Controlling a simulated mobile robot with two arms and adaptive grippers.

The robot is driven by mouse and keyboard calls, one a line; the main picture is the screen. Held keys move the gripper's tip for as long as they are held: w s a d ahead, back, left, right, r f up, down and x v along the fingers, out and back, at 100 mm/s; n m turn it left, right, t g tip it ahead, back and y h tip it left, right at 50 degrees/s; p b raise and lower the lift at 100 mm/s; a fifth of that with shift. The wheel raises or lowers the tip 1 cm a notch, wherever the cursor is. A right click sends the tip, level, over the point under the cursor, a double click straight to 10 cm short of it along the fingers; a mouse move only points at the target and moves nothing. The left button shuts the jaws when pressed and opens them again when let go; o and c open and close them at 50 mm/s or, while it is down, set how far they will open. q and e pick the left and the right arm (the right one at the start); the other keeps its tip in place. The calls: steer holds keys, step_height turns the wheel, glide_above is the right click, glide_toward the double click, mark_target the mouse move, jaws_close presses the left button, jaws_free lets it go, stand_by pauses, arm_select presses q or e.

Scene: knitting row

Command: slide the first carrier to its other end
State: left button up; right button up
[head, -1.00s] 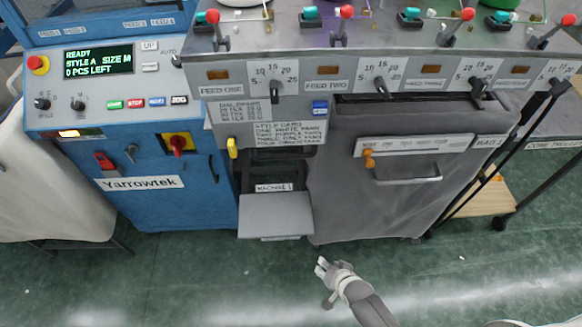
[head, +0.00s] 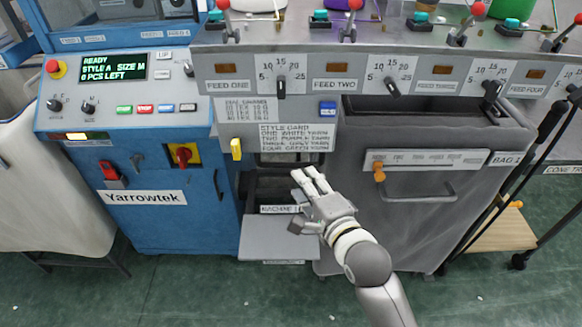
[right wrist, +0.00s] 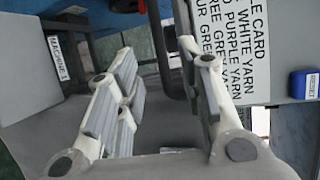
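My right gripper (head: 312,178) reaches up from below in front of the grey knitting machine (head: 300,62). Its fingers are apart and empty, in front of the opening under the style card (head: 297,136). In the right wrist view the spread fingers (right wrist: 165,75) hold nothing. No part is clearly marked as the first carrier. Along the machine's top stand red-knobbed levers (head: 354,5) and teal parts (head: 320,16); the top is cut off by the picture edge. A yellow handle (head: 236,149) sits left of the opening, apart from the gripper. My left gripper is not in view.
A grey tray (head: 270,238) juts out below the opening. The blue button (head: 327,109) is right of the cards. A grey bin (head: 440,230) with a handle stands at right. A blue control cabinet (head: 150,222) stands at left. A cart (head: 500,228) is at far right.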

mark_target(291, 167)
steer(key=x, duration=0.9)
steer(key=shift+w+a+f, duration=0.1)
steer(key=shift+w+f, duration=0.05)
jaws_close()
